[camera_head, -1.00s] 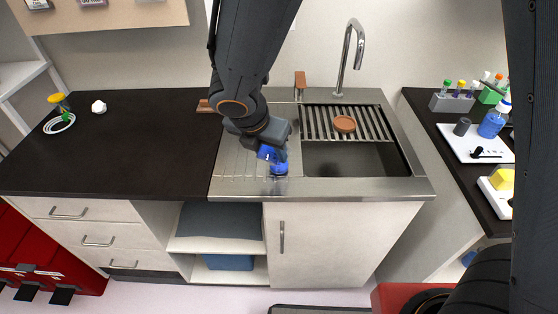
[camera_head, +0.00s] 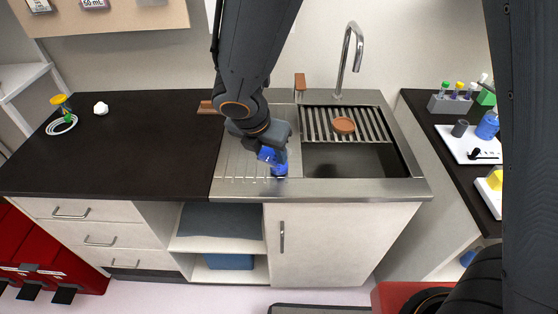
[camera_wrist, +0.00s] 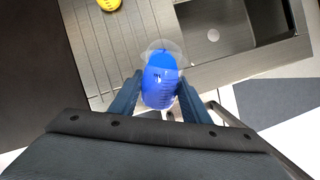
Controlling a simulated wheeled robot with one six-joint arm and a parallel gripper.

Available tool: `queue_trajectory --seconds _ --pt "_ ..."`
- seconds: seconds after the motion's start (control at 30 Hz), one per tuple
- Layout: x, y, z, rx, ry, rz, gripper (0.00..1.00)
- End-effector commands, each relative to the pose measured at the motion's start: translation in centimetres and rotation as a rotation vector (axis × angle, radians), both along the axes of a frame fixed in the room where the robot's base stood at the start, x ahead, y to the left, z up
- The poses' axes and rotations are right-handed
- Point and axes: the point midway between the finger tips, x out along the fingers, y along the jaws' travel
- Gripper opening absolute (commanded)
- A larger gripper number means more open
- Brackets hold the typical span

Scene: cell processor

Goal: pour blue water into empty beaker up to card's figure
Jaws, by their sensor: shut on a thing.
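My gripper (camera_wrist: 160,95) is shut on a beaker of blue water (camera_wrist: 159,88), over the ribbed draining board left of the sink bowl. In the head view the blue water (camera_head: 279,169) shows below my gripper (camera_head: 275,160), low over the board's front. In the wrist view the water reaches toward the beaker's far side, so it looks tilted. A clear round rim (camera_wrist: 166,46) shows just beyond the blue; I cannot tell whether it is the held beaker's or another beaker's. A card (camera_head: 93,3) on the wall board seems to read 50 mL.
A yellow round object (camera_wrist: 109,4) lies on the draining board. The sink bowl (camera_head: 350,160) is right, with a brown disc (camera_head: 344,125) on its rack. The dark counter (camera_head: 130,145) at left is mostly clear. A side bench at right holds a tube rack (camera_head: 450,104) and a white tray (camera_head: 462,154).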

Motion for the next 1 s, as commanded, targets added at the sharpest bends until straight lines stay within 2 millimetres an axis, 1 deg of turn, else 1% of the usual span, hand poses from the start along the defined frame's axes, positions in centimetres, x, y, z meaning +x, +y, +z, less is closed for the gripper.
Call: queue_trajectory --seconds 1.0 --pt "0.03 -0.01 0.19 0.014 0.039 0.000 0.02"
